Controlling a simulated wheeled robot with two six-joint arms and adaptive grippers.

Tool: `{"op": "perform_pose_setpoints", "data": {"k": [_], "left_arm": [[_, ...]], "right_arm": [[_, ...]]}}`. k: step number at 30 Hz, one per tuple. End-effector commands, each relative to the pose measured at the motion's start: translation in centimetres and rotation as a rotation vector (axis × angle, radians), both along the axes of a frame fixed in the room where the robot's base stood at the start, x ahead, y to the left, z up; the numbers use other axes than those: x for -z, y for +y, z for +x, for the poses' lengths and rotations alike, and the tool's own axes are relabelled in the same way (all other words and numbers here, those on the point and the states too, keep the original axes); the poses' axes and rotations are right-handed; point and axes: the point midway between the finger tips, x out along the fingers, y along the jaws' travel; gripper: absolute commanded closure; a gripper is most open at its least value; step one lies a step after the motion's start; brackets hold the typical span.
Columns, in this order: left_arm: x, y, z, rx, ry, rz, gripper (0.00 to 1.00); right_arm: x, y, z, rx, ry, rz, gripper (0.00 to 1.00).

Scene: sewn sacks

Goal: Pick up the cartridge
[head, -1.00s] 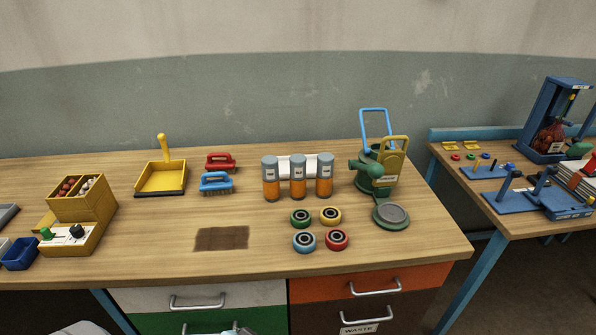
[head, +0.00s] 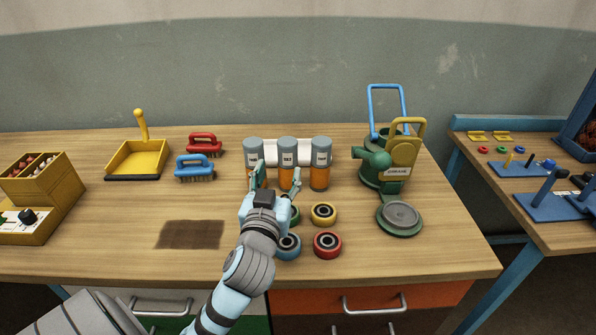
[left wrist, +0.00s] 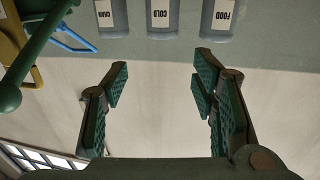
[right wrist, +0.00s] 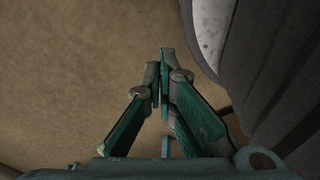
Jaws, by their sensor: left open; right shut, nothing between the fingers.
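Three cartridges with grey caps and orange bodies stand upright in a row: the left one (head: 253,150), the middle one (head: 287,154) and the right one (head: 321,160). In the left wrist view their upside-down labels read FOOD (left wrist: 222,14), COLD (left wrist: 162,16) and CHAIN (left wrist: 108,14). My left gripper (head: 276,182) is open, in front of the left and middle cartridges, with nothing between its fingers in the left wrist view (left wrist: 160,70). The cartridges' lower parts are partly hidden by it. My right gripper (right wrist: 164,62) is shut and empty, away from the bench.
A white holder (head: 270,150) stands behind the cartridges. Yellow (head: 323,214), red (head: 327,244) and blue (head: 289,246) rings lie in front, partly behind my arm. A green pump (head: 376,165) stands right; brushes (head: 196,168) and a yellow dustpan (head: 138,160) lie left.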

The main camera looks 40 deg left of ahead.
Motion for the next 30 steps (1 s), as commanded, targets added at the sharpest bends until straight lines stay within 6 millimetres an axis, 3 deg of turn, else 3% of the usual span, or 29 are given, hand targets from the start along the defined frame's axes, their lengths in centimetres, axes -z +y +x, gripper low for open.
{"op": "perform_pose_setpoints", "data": {"k": [1,4,8,12,23,30], "left_arm": [[0.8,0.1,0.0,-0.001,-0.002,0.001,0.47],[0.8,0.6,0.9,-0.002,-0.003,0.003,0.47],[0.6,2.5,3.7,-0.008,-0.003,0.004,0.47],[0.7,4.2,6.6,-0.011,-0.003,0.001,0.47],[1.3,7.1,11.7,-0.006,-0.001,0.001,0.47],[1.3,7.4,12.4,-0.002,0.0,0.001,0.47]], "right_arm": [[0.9,0.0,-0.2,0.0,0.004,0.0,1.0],[1.0,0.0,-0.9,0.0,0.014,0.0,1.0],[1.0,0.0,-1.6,0.001,0.025,0.0,1.0],[1.1,0.0,-1.6,0.001,0.025,0.0,1.0],[1.7,0.1,-1.1,0.0,0.016,0.001,1.0],[1.7,0.1,-1.0,0.001,0.015,0.001,1.0]]}}
